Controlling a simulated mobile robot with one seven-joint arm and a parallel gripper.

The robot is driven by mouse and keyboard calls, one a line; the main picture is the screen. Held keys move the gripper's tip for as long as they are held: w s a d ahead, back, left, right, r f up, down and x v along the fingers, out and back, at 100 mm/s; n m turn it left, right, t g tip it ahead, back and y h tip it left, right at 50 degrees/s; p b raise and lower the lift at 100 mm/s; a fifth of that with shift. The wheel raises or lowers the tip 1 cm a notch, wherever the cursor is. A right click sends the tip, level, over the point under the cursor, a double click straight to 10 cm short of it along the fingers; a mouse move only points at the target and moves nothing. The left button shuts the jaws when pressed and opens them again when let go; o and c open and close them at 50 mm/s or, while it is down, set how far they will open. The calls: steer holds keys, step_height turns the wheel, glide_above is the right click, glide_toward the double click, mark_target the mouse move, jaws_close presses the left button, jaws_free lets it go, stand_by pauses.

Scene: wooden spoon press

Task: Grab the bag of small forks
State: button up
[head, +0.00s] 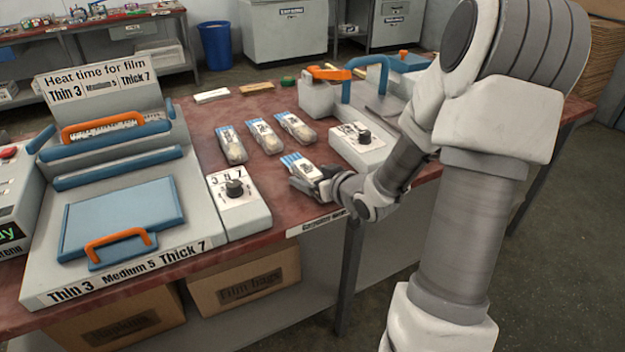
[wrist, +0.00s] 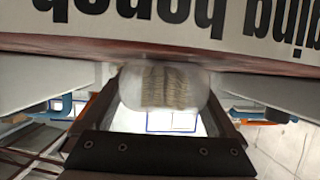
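My gripper (head: 312,181) is low at the table's front edge, at a clear bag with a blue-and-white header card (head: 300,164). In the wrist view this bag (wrist: 172,88) shows a bundle of thin brown pieces, with its white card between my two dark fingers (wrist: 165,108). The fingers are wide apart, on either side of the bag; firm contact is not visible. Three similar bags, a left one (head: 232,146), a middle one (head: 265,137) and a right one (head: 296,127), lie behind it. Card print is too small to read, so I cannot tell which bag holds small forks.
A grey press with a blue plate (head: 125,215) stands left, with a dial box (head: 238,201) beside it. Another dial box (head: 357,146) and a blue-handled press (head: 365,80) stand right. A front edge sign (head: 318,222) is below my gripper. Table between the bags is clear.

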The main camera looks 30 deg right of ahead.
steer(key=c, duration=1.2)
